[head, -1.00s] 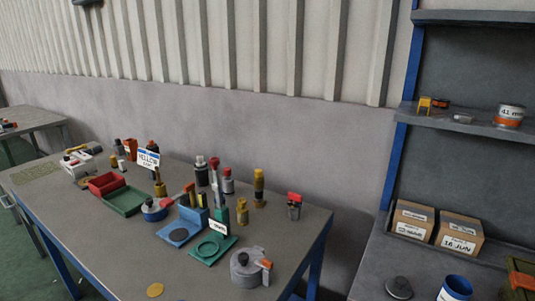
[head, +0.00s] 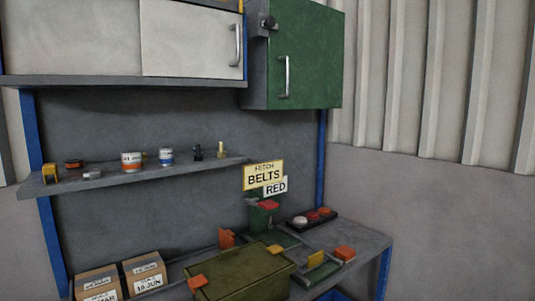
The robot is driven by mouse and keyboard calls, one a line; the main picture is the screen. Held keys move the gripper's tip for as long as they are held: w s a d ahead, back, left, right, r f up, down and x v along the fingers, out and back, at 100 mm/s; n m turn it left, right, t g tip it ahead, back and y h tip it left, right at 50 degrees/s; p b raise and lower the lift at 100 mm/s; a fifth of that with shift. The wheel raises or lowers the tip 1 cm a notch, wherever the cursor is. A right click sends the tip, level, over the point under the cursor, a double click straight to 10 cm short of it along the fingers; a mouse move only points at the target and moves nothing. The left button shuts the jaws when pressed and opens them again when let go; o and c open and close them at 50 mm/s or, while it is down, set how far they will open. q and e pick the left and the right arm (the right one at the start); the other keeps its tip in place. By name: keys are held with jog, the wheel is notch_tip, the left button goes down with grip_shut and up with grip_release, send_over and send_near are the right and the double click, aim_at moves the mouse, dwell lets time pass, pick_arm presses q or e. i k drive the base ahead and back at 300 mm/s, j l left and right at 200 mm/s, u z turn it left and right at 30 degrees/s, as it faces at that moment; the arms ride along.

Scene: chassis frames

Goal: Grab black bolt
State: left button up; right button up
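A small dark upright piece (head: 197,153) stands near the right end of the open shelf; it may be the black bolt, but it is too small to tell. A thin pale yellowish upright piece (head: 221,150) stands just right of it. Neither of my grippers shows in the head view.
The shelf (head: 110,180) also holds a white-and-orange can (head: 132,162) and a white-and-blue can (head: 166,156). Below, the bench carries cardboard boxes (head: 145,275), an olive crate (head: 243,277) and a dark tray with round pieces (head: 312,218). A green cabinet (head: 310,60) hangs above.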

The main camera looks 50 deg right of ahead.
aim_at(198, 157)
jog(key=z, duration=1.25)
